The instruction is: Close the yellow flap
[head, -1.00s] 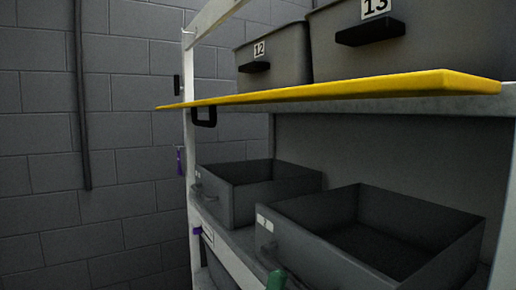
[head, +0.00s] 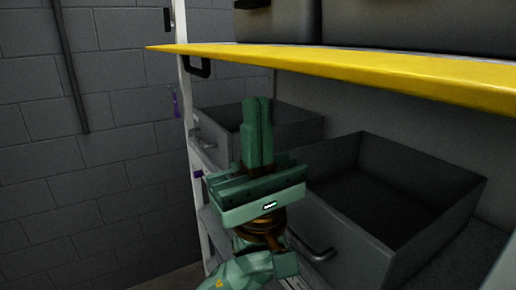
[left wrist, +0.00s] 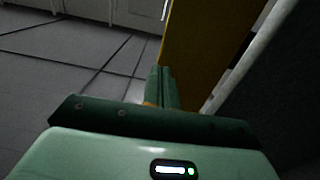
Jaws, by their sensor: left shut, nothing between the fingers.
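The yellow flap (head: 400,72) stands out nearly level from the shelf unit in the head view, with its edge toward me. A black handle (head: 198,67) hangs under its left part. In the left wrist view the flap (left wrist: 205,45) shows as a yellow panel beyond the fingers. My left gripper (head: 257,102) is below the flap, in front of the open bins, fingers pointing up, shut and empty. Its fingers also show in the left wrist view (left wrist: 162,75). I cannot tell from these frames whether the fingertips touch the flap; a gap shows in the head view. My right gripper is not in view.
Two open grey bins, a left one (head: 292,122) and a right one (head: 400,190), stand on the shelf below the flap. More bins (head: 420,25) stand above it. A white post (head: 190,150) bounds the unit's left side. The brick wall (head: 90,200) is at left.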

